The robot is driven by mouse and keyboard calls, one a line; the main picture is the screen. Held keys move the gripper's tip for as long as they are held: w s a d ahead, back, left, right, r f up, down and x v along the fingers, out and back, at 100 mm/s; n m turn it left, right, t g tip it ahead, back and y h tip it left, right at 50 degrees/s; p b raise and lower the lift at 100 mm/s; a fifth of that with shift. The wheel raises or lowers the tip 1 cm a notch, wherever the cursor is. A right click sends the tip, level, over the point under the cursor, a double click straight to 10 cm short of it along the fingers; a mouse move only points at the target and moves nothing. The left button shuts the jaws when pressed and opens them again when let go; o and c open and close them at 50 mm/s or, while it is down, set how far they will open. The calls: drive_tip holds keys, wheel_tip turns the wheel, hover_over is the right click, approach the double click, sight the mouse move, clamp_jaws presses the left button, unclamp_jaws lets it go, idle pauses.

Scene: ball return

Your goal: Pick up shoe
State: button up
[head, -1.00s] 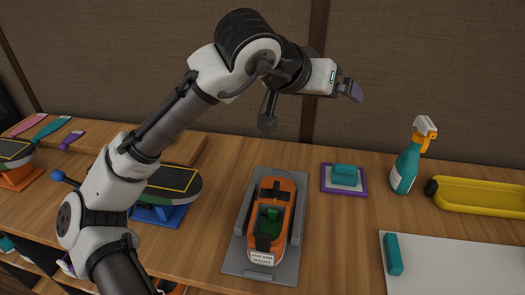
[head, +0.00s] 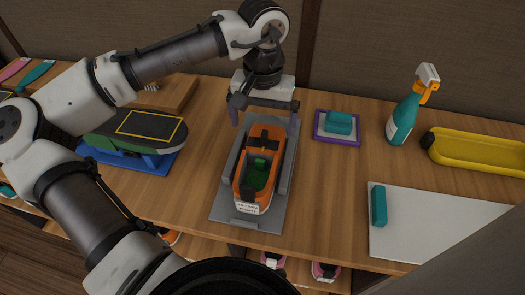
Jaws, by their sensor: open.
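One orange shoe (head: 258,168) with a green inside and a white label at its near end sits in a grey holder (head: 237,216) on the wooden counter. My gripper (head: 264,118) is above the far end of the shoe, pointing down. Its two fingers are spread wide, one on each side of the shoe's far end, and nothing is between them that I can see held. The picture does not show clearly how high the fingertips are above the holder.
A teal block on a purple-edged pad (head: 319,137), a spray bottle (head: 405,112) and a yellow tray (head: 480,168) stand to the right. A white board (head: 440,235) with a teal block (head: 379,205) lies at front right. A dark-topped blue stand (head: 130,153) is left. More shoes (head: 325,270) are below the counter.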

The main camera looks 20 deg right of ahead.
sight(263, 143)
drive_tip(key=shift+s+f+p, duration=0.15)
drive_tip(key=shift+f+p, duration=0.05)
drive_tip(key=shift+f, duration=1.6)
drive_tip(key=shift+s+f+p, duration=0.1)
drive_tip(key=shift+f+p, duration=0.05)
drive_tip(key=shift+f, duration=1.6)
drive_tip(key=shift+c, duration=0.4)
drive_tip(key=c, duration=1)
drive_tip(key=shift+c, duration=0.4)
drive_tip(key=shift+r, duration=0.1)
